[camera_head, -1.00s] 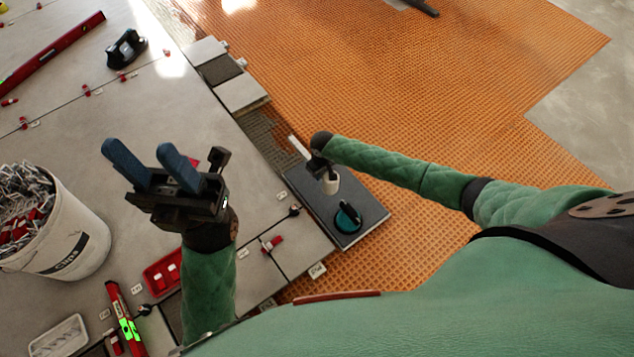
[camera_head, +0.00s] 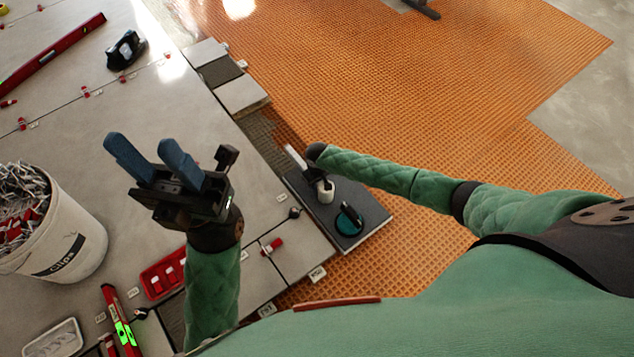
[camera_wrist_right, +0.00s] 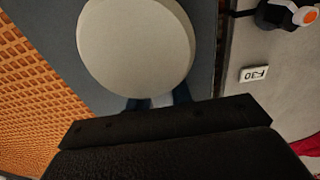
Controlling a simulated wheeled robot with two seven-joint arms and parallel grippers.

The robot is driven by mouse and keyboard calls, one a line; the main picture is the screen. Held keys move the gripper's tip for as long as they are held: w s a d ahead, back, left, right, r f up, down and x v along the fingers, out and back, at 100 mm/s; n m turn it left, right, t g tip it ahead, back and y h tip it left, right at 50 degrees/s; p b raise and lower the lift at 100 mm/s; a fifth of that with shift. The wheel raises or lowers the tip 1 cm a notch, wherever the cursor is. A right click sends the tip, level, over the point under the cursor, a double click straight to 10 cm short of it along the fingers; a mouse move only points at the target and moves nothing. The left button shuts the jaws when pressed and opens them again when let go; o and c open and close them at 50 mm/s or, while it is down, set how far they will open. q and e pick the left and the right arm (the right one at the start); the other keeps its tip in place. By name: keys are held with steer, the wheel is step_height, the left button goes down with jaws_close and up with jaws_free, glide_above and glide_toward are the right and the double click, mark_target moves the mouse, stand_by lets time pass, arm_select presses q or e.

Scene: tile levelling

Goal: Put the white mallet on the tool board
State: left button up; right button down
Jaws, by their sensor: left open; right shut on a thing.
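The white mallet (camera_head: 326,192) is held by my right gripper (camera_head: 318,179) over the dark grey tool board (camera_head: 372,208). A pale bar, likely its handle (camera_head: 295,157), sticks out to the upper left. In the right wrist view the mallet's round pale face (camera_wrist_right: 137,48) fills the top middle, just beyond the fingers, with the grey board behind it. I cannot tell whether the mallet touches the board. My left gripper (camera_head: 143,152) is open and empty, raised over the grey tiles with its blue fingers pointing up-left.
A round black and teal tool (camera_head: 349,219) lies on the board below the mallet. A white clips bucket (camera_head: 70,244) stands at the left. A red tray (camera_head: 163,273) and red levels (camera_head: 50,55) lie on the tiles. Orange matting (camera_head: 430,90) is open at the right.

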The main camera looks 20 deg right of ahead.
steer(key=c, duration=1.3)
jaws_free()
steer(key=shift+o, duration=0.2)
